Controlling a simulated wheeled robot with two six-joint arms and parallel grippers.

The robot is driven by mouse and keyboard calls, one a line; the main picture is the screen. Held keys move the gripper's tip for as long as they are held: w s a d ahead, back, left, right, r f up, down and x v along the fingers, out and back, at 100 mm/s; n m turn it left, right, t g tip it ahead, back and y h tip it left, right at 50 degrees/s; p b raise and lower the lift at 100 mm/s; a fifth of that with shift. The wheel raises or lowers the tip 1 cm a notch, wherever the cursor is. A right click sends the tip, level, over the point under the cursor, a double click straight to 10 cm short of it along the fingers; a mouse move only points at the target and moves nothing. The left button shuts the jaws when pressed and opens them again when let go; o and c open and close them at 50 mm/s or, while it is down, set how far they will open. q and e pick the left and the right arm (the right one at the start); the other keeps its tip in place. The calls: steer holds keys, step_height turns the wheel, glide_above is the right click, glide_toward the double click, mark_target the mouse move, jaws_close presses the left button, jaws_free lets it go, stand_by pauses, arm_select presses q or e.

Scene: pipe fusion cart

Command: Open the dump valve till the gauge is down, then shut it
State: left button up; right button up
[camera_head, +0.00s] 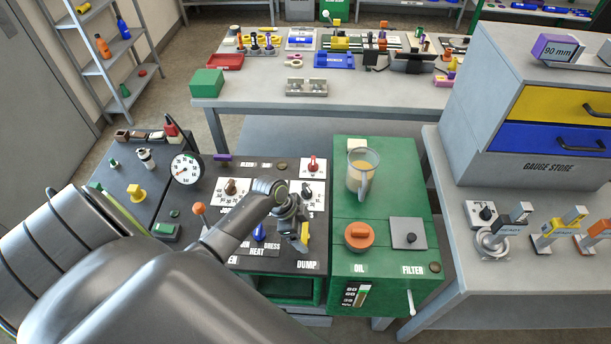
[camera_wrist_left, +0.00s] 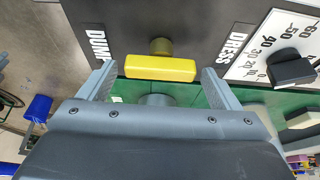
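The dump valve has a yellow bar handle (camera_head: 304,236) beside the DUMP label at the front of the dark panel. In the left wrist view the yellow handle (camera_wrist_left: 160,67) lies crosswise between the fingertips, on a short round stem. My left gripper (camera_head: 294,220) is over the handle, pointing down. In its wrist view the left gripper (camera_wrist_left: 160,84) is open, with a gap at each end of the handle. The round white gauge (camera_head: 186,168) stands at the panel's back left; its needle is too small to read surely. My right gripper is not in view.
An orange-knobbed lever (camera_head: 199,209) and a blue knob (camera_head: 259,232) stand left of the handle. A green oil cabinet (camera_head: 345,210) with a jug (camera_head: 362,172) and orange cap (camera_head: 358,235) is at right. A grey drawer unit (camera_head: 545,105) stands farther right.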

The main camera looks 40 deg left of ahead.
arm_select(q)
steer(key=c, duration=0.8)
steer(key=n+p, duration=0.3)
steer(key=shift+r+t+y, duration=0.25)
steer(key=shift+t+y, duration=0.05)
steer(key=shift+t, duration=0.1)
steer(key=shift+d+n+y+p, duration=0.1)
steer(key=shift+n+y+p, duration=0.2)
steer(key=shift+n+p, duration=0.45)
steer(key=shift+s+f+n+t+y, duration=0.1)
steer(key=shift+n+t+y, duration=0.3)
steer(key=shift+n, duration=0.65)
steer(key=shift+n+p, duration=0.35)
steer(key=shift+n, duration=0.55)
steer(key=n+y, duration=0.1)
steer(key=n, duration=0.2)
steer(key=shift+d+f+n+t+y, duration=0.1)
steer(key=shift+d+n+t+y, duration=0.1)
steer(key=shift+n+t+y, duration=0.15)
steer(key=n+y, duration=0.2)
steer(key=n, duration=0.3)
steer(key=shift+d+n, duration=0.15)
steer(key=shift+n, duration=0.2)
steer(key=shift+n+g+y, duration=0.25)
steer(key=shift+n+g, duration=0.05)
steer(key=shift+g, duration=0.15)
